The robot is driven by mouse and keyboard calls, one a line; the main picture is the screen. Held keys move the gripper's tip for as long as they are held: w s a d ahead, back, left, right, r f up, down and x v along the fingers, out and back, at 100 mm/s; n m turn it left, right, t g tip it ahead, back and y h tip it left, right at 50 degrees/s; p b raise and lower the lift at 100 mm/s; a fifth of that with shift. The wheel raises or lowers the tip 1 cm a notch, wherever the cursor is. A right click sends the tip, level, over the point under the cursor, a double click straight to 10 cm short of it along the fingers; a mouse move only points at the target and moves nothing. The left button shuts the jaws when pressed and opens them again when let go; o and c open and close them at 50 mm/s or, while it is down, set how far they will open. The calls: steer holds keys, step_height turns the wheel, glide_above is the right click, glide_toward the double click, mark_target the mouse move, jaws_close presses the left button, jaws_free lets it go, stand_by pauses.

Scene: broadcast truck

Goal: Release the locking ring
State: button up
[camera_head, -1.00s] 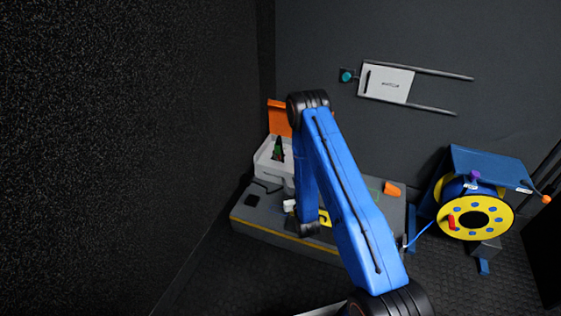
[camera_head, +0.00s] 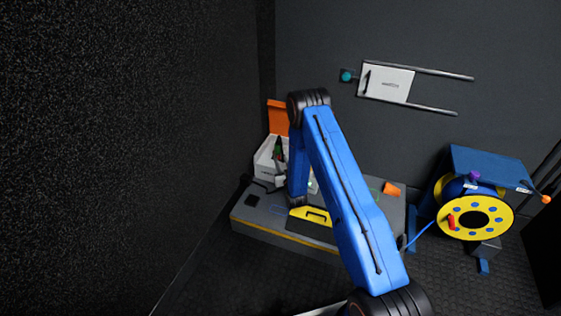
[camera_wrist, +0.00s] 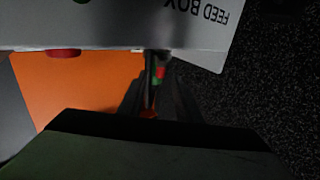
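A grey-white box marked "FEED BOX" (camera_wrist: 110,22) fills the top of the wrist view, its lettering upside down. In the head view a white box (camera_head: 264,160) with a raised orange lid (camera_head: 278,115) stands at the back left of a grey platform. A dark and green piece (camera_head: 278,146) stands at it. My gripper (camera_wrist: 156,95) shows as dark fingers below the box edge in the wrist view. Small green and red parts (camera_wrist: 158,74) show between or just beyond the fingers; whether they are gripped is unclear. I cannot make out a locking ring. My arm hides part of the box.
The grey platform (camera_head: 262,225) carries a yellow-handled item (camera_head: 311,215) and an orange cup-like piece (camera_head: 391,188). A blue and yellow cable reel (camera_head: 452,228) stands at right. A rail-mounted panel (camera_head: 386,83) is on the back wall. A dark wall (camera_head: 120,150) closes the left.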

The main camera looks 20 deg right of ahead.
steer(key=shift+w, duration=1)
jaws_close()
steer(key=shift+d, duration=0.1)
steer(key=shift+d+n+y, duration=0.4)
steer(key=shift+d+y, duration=0.05)
steer(key=shift+y, duration=0.35)
steer(key=shift+d+n+g+y, duration=0.2)
steer(key=shift+n+y, duration=0.25)
steer(key=shift+y, duration=0.25)
steer(key=shift+d+n+g+y, duration=0.15)
steer(key=shift+n+y, duration=0.3)
steer(key=shift+y, duration=0.25)
jaws_free()
steer(key=shift+d, duration=0.1)
